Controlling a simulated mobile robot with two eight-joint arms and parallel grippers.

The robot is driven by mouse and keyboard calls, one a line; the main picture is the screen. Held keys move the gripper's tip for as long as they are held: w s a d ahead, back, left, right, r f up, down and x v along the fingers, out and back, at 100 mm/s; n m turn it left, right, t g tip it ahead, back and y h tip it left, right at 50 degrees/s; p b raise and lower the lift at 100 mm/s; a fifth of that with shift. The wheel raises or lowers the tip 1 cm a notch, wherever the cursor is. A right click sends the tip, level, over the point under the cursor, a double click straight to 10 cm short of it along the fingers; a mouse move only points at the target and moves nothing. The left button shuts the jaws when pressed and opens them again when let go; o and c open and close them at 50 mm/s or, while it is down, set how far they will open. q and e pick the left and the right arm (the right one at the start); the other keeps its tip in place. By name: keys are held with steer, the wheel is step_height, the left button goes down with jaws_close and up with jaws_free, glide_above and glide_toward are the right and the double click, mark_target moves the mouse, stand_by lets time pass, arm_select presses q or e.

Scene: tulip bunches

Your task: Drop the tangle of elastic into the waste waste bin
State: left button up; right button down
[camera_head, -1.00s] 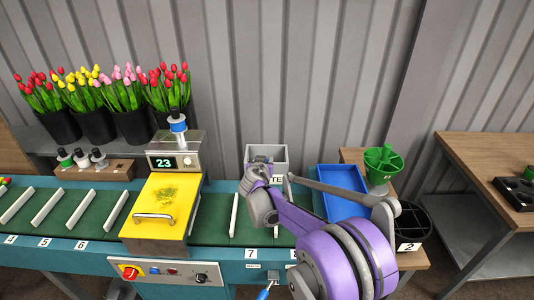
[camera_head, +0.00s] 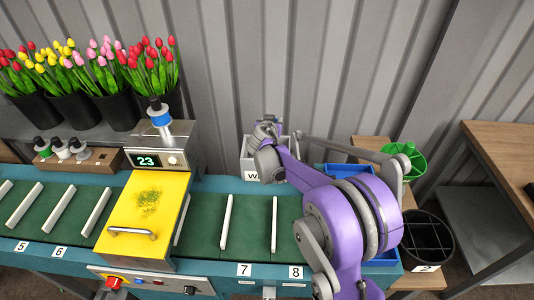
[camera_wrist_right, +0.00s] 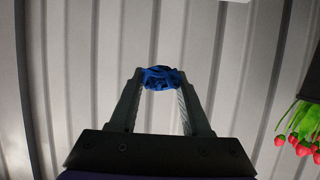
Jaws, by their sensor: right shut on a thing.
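My right gripper (camera_wrist_right: 161,85) is shut on the tangle of elastic (camera_wrist_right: 161,76), a small blue crumpled bundle between its fingertips in the right wrist view. In the head view the arm covers the fingers and the tangle is not visible. The waste bin (camera_head: 249,166) is a light grey box with a partly covered label, behind the belt. The right wrist is over or just behind it in the picture; the exact height cannot be told. My left gripper is not in view.
A yellow hood (camera_head: 148,210) with a display (camera_head: 157,160) spans the green belt. A blue tray (camera_head: 347,171) is partly behind my arm. A green divided holder (camera_head: 404,160) and a black divided bin (camera_head: 428,240) stand right. Tulip buckets (camera_head: 110,108) stand at back left.

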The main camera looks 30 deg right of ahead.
steer(key=shift+s+a+f, duration=0.1)
steer(key=shift+f, duration=0.35)
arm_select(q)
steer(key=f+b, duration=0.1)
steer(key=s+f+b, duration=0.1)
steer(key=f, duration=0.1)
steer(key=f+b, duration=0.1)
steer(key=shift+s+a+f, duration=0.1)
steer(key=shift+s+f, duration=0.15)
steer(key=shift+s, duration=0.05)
arm_select(e)
step_height(320, 180, down, 5)
steer(key=shift+r, duration=0.1)
steer(key=shift+c, duration=1.4)
jaws_free()
steer(key=v, duration=1.1)
